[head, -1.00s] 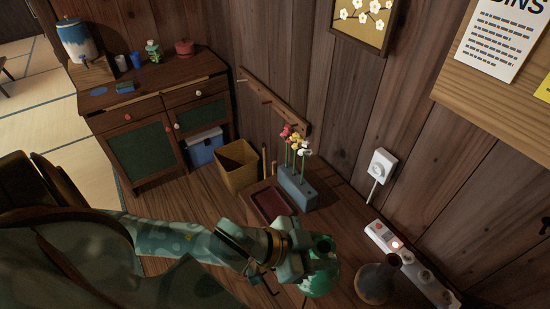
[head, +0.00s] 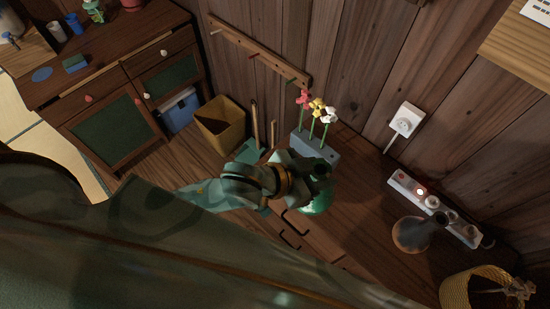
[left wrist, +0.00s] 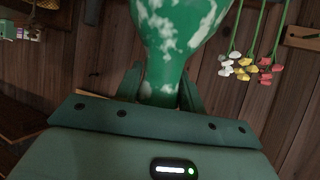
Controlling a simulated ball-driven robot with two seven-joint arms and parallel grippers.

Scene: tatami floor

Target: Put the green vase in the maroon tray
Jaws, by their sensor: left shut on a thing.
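The green vase (head: 318,201) is in my left gripper (head: 300,183), which is shut on it. In the left wrist view the vase (left wrist: 180,30) is green with white patches and fills the space beyond the fingers (left wrist: 162,92). In the head view the vase is right of the gripper, its dark mouth facing up, in front of the flower block. I cannot tell how far it is above the surface below. The maroon tray is not visible now; my left arm and gripper cover the area left of the vase. My right gripper is not in view.
A grey-blue block with flowers (head: 316,147) stands close behind the vase. A yellow bin (head: 220,125) is to the left. A wooden wall rises behind.

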